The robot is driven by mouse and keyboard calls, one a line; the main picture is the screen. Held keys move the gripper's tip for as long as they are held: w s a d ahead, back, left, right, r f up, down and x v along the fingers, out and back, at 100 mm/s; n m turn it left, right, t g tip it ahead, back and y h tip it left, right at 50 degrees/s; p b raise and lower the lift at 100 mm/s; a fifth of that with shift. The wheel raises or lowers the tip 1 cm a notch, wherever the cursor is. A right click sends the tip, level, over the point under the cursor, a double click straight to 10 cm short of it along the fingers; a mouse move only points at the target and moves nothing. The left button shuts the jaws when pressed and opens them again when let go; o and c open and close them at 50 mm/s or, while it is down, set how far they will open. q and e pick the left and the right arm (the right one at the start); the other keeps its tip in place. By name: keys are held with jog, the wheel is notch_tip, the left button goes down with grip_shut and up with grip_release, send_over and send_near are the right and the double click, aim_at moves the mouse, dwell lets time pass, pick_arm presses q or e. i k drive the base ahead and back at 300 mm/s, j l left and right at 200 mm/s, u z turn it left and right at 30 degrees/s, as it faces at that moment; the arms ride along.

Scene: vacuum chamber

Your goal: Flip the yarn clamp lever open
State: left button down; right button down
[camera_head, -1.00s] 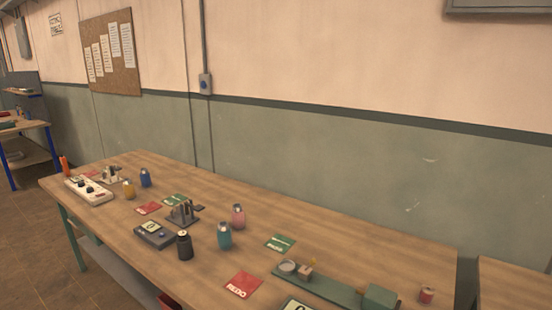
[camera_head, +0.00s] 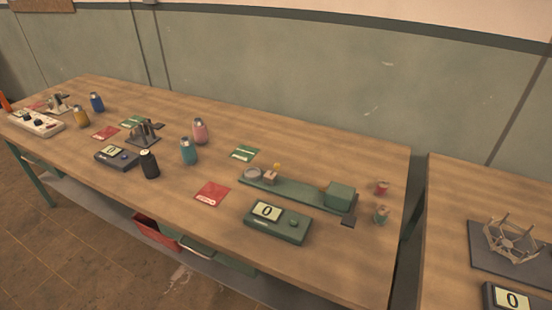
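A long green bench device (camera_head: 297,192) lies on the wooden table, right of the middle. At its left end are a round grey disc (camera_head: 252,174) and a small tan block (camera_head: 270,178) with a yellow tip. At its right end is a green box (camera_head: 340,195), with a small dark plate (camera_head: 348,221) at its front corner. I cannot tell which part is the yarn clamp lever or whether it is open. Neither of my grippers is in view.
A green display unit (camera_head: 278,223) reading 0 stands in front of the device. Red (camera_head: 212,193) and green (camera_head: 244,153) cards lie to the left, with bottles and other instruments beyond. Two small spools (camera_head: 381,188) stand to the right. A second table (camera_head: 450,200) stands across a gap.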

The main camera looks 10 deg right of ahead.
aim_at(277, 167)
jog(key=j+z, duration=0.1)
jog(key=j, duration=1.35)
